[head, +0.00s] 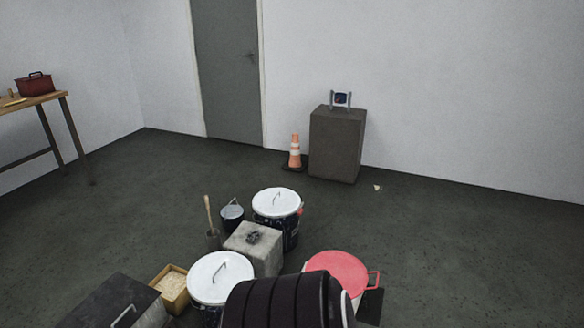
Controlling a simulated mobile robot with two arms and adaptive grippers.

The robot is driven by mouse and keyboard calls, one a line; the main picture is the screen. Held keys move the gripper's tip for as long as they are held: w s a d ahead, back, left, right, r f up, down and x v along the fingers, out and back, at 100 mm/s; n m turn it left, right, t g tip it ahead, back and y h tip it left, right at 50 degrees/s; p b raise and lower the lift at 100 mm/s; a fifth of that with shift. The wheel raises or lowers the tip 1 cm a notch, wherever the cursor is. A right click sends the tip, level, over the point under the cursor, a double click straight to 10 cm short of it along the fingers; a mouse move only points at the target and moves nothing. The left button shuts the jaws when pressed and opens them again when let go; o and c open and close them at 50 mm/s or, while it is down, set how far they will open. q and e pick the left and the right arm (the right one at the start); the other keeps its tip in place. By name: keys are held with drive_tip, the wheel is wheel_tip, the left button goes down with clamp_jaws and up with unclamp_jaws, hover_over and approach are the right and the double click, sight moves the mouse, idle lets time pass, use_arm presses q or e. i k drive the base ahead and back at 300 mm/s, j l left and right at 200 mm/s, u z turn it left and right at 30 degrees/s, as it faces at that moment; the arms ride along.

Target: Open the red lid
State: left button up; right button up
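The red lid (335,268) is round and lies flat in the lower middle of the head view, with a red loop handle (374,279) on its right side. What is under it is mostly hidden; a pale edge shows at its left. A large dark ribbed part, apparently my own arm, covers the area to the lower left of the lid and hides part of its front. Neither of my grippers can be seen.
Two white-lidded buckets (277,201) (220,275) stand left of the red lid, with a grey block (262,258) between them. A yellowish box (172,283) and small dark bucket (232,217) are nearby. A cone (295,152) and dark cabinet (337,146) stand behind.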

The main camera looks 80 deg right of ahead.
sight(352, 275)
drive_tip(key=z, duration=3.4)
